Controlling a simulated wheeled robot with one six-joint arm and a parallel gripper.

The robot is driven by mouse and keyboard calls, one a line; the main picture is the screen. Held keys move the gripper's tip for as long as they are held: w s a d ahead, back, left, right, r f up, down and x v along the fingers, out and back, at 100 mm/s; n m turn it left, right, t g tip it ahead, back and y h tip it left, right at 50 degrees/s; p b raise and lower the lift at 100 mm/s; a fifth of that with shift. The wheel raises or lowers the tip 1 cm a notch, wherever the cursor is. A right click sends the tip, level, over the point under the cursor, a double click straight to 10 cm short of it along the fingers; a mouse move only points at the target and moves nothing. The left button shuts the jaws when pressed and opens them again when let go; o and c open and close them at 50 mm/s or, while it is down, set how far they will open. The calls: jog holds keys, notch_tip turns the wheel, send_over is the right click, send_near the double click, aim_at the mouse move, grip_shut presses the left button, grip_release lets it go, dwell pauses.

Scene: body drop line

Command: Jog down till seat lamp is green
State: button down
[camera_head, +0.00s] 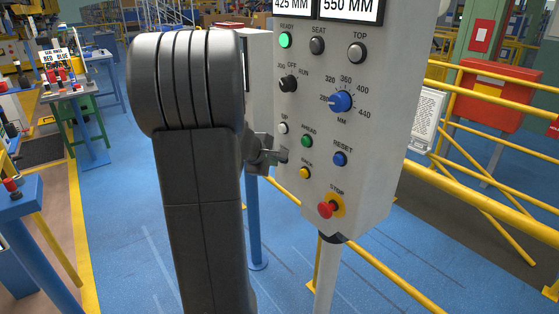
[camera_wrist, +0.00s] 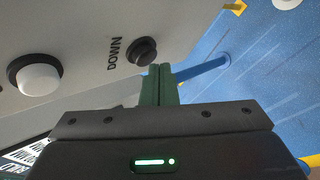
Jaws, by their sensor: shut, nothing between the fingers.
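The grey control box (camera_head: 385,130) carries a SEAT lamp (camera_head: 317,45) that is dark. The READY lamp (camera_head: 286,40) beside it glows green, and the TOP lamp (camera_head: 357,51) is unlit. In the wrist view the black DOWN button (camera_wrist: 142,51) is just beyond my fingertips. My gripper (camera_head: 282,157) is shut and empty, at the left side of the panel; it also shows in the wrist view (camera_wrist: 160,72). I cannot tell whether the tips touch the button. The white UP button (camera_head: 283,128) sits above the gripper.
Close by are the green AHEAD button (camera_head: 307,141), yellow BACK button (camera_head: 305,173), blue RESET button (camera_head: 340,159), blue dial (camera_head: 341,101) and red STOP button (camera_head: 327,209). The mode switch (camera_head: 288,84) sits higher. Yellow rails (camera_head: 480,203) run behind the box.

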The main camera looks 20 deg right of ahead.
jog(key=shift+w+d, duration=0.15)
jog(key=shift+d, duration=0.25)
dwell(0.3)
jog(key=shift+a, duration=0.15)
jog(key=shift+s+a+b, duration=0.35)
jog(key=shift+a+b, duration=0.05)
jog(key=shift+a, duration=0.35)
jog(key=shift+a, duration=0.1)
jog(key=a, duration=0.1)
jog(key=s+a+b, duration=0.1)
jog(key=a, duration=0.1)
jog(key=s+a, duration=0.1)
jog(key=a, duration=0.1)
jog(key=shift+a, duration=0.25)
jog(key=shift+f+b, duration=0.1)
jog(key=shift+b, duration=0.2)
